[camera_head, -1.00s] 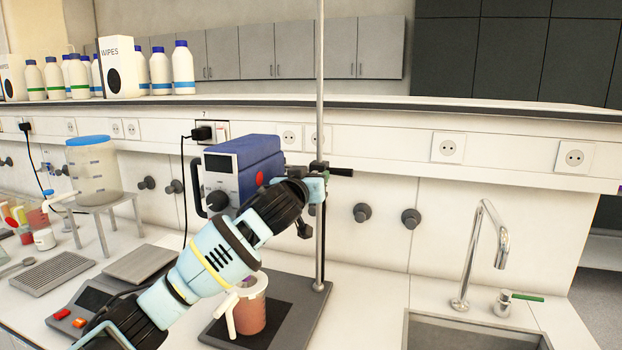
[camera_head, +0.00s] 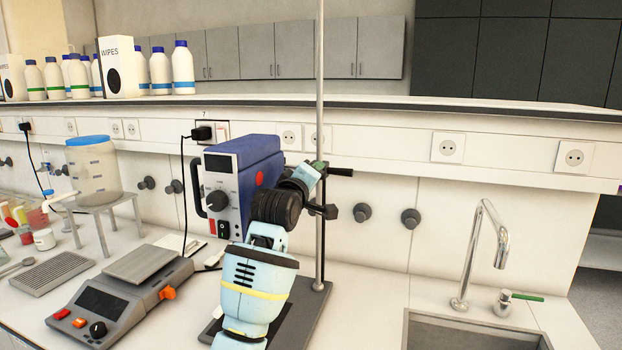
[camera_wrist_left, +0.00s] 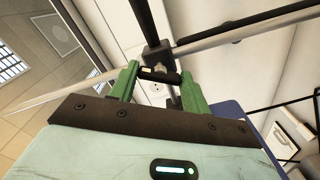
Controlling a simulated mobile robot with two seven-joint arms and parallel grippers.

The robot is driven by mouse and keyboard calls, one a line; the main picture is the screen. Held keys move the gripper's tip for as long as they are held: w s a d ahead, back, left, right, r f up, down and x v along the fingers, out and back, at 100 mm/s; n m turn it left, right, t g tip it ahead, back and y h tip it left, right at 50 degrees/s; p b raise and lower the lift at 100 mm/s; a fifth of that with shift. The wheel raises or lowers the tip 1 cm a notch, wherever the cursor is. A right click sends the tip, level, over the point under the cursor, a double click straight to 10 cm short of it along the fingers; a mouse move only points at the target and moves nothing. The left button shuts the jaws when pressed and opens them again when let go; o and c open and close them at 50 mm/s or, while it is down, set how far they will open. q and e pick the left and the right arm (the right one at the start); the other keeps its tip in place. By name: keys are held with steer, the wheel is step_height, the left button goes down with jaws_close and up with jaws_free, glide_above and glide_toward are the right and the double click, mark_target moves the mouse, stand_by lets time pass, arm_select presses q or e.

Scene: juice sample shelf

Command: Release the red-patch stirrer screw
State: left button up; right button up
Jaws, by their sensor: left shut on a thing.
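The blue overhead stirrer (camera_head: 235,160) has a red patch (camera_head: 259,178) on its side and is held at the upright steel rod (camera_head: 320,90). My left gripper (camera_head: 317,166) reaches up from below to the clamp at the rod, right of the red patch. In the left wrist view its green fingers (camera_wrist_left: 160,76) stand close on either side of a small dark screw (camera_wrist_left: 160,73), just below the black clamp block (camera_wrist_left: 158,56). The fingers are shut on this screw. My arm hides most of the stand foot and the beaker. My right gripper is out of view.
A hotplate-like device (camera_head: 115,295) with an orange knob stands at left. A sink (camera_head: 470,332) with a tap (camera_head: 480,250) lies at right. A clear jar (camera_head: 92,165) stands on a small stool. A black clamp bar (camera_head: 341,171) sticks out right of the rod.

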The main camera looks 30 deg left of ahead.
arm_select(q)
steer(key=n, duration=0.6)
steer(key=shift+n, duration=0.4)
stand_by(0.3)
steer(key=o, duration=1)
steer(key=shift+s, duration=0.15)
steer(key=v, duration=0.7)
steer(key=shift+s, duration=0.3)
steer(key=shift+d, duration=0.1)
